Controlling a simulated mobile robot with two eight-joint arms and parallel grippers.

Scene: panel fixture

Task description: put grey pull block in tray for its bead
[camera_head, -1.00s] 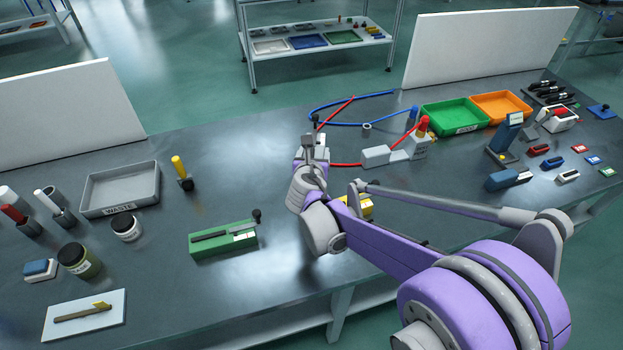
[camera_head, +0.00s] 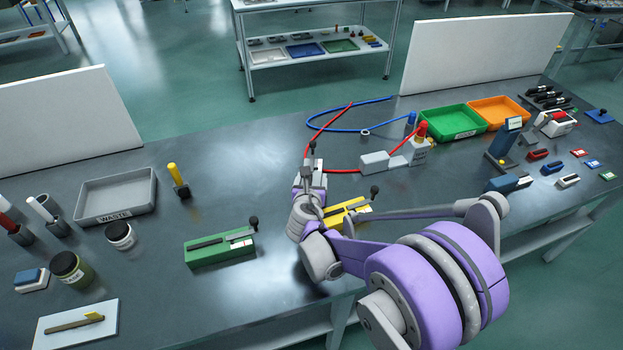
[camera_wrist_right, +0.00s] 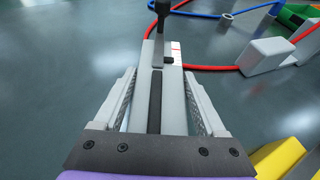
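A grey pull block (camera_wrist_right: 147,75) with a dark slot and a black knob at its far end lies between the fingers of my right gripper (camera_wrist_right: 160,72) in the right wrist view. The fingers are close along both its sides and appear shut on it. In the head view my right gripper (camera_head: 311,180) is at mid table, left of the yellow block (camera_head: 345,214). I cannot make out a bead on the grey block. A green tray (camera_head: 452,136) and an orange tray (camera_head: 500,125) stand at the back right. My left gripper is not in view.
Red and blue hoses (camera_head: 355,122) and a white fixture (camera_head: 400,155) lie just beyond the gripper. A green block (camera_head: 220,249) and a grey waste tray (camera_head: 115,213) are to the left. White panels (camera_head: 480,50) stand along the back edge.

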